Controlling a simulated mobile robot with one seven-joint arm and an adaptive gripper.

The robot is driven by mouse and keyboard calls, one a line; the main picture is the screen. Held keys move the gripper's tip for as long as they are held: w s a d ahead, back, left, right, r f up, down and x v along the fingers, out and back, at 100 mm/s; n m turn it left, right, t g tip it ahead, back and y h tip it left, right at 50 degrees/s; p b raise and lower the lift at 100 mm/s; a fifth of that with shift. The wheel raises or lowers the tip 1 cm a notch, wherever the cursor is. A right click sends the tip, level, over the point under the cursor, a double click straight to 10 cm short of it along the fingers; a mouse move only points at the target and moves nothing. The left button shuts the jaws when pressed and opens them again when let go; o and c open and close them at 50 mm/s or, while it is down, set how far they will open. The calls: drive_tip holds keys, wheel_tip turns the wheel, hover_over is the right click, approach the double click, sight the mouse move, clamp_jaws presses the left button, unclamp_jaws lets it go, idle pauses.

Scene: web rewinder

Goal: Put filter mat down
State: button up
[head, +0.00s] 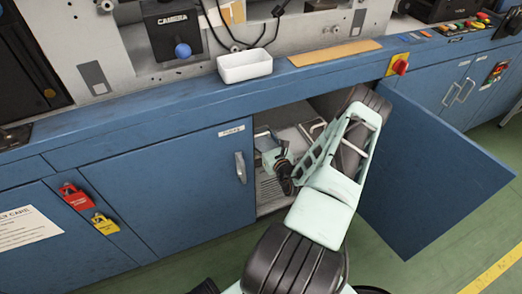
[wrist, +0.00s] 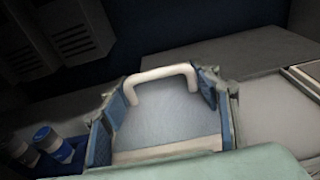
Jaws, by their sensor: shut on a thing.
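The filter mat (wrist: 170,118) shows in the wrist view as a pale grey panel with a white bar handle (wrist: 160,74) at its far edge. In the head view my arm reaches into the open cabinet (head: 268,208) under the machine, with my gripper (head: 268,152) inside the opening. My arm hides much of the interior there. I cannot tell whether the mat touches the surface under it.
The blue cabinet door (head: 435,175) stands open to the right of my arm. A closed blue door (head: 165,185) is on the left. In the wrist view, another pale panel (wrist: 275,130) lies at the right and blue-capped containers (wrist: 48,140) stand at the lower left.

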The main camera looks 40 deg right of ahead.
sight(261, 146)
drive_tip(key=shift+f+b, duration=0.85)
drive_tip(key=shift+f, duration=1.75)
drive_tip(key=shift+f, duration=0.1)
drive_tip(key=shift+f, duration=0.15)
drive_tip(key=o, duration=1.2)
